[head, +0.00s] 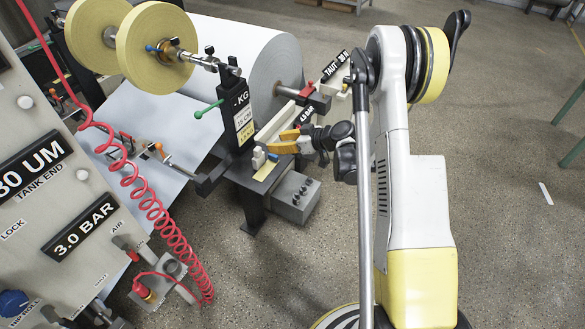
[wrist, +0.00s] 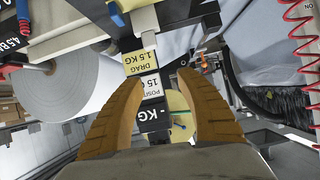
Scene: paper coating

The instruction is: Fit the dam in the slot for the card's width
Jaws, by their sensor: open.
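My gripper (head: 277,143) is open over the bench end, its orange fingers pointing left toward the black post. In the wrist view the gripper (wrist: 160,82) has a clear gap between its fingertips, with nothing held. Beyond the gap is the card stack (wrist: 148,85), reading DRAG 1.5 KG, POSITION 15 and - KG; it also shows on the post in the head view (head: 242,118). A small white block (head: 258,157) stands on a yellow plate just below and left of the fingers. I cannot tell whether this block is the dam. No slot is clearly visible.
A grey button box (head: 292,197) hangs beside the bench. A red coiled hose (head: 150,205) and a control panel (head: 50,170) are at left.

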